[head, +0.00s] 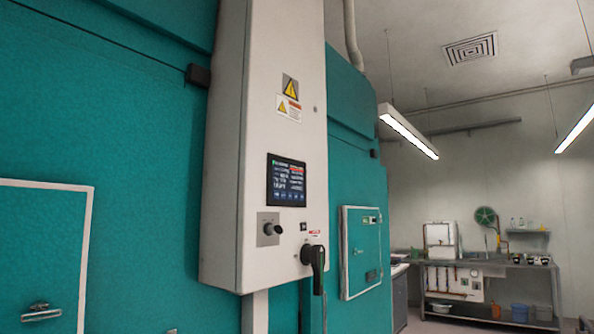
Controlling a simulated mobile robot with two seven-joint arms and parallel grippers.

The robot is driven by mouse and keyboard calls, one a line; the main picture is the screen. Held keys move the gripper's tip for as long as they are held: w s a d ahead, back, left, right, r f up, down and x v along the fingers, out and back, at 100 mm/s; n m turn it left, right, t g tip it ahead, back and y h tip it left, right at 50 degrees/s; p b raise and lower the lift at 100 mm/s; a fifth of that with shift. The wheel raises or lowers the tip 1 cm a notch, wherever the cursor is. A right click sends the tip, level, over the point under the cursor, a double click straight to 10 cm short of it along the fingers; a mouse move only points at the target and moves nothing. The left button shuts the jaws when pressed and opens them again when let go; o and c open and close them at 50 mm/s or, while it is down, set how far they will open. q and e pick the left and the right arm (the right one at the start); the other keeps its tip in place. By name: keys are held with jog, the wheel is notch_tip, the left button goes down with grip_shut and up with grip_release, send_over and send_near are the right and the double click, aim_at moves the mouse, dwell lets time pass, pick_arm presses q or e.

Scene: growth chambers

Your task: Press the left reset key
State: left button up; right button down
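A white control cabinet (262,130) stands between teal chamber walls, ahead and a little left of centre. It carries a lit touch screen (287,181). Below the screen are a black knob on a grey plate (268,229), a small black switch (304,227) and a large black handle (314,259) under a red-and-white label. I cannot tell which of these, if any, is the left reset key; no readable key label shows. Neither of my grippers is in view.
A white-framed chamber door (40,262) is at the left, and a smaller white-framed hatch (361,252) is right of the cabinet. A metal bench (490,267) with equipment stands at the back right. Some floor shows in front of that bench.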

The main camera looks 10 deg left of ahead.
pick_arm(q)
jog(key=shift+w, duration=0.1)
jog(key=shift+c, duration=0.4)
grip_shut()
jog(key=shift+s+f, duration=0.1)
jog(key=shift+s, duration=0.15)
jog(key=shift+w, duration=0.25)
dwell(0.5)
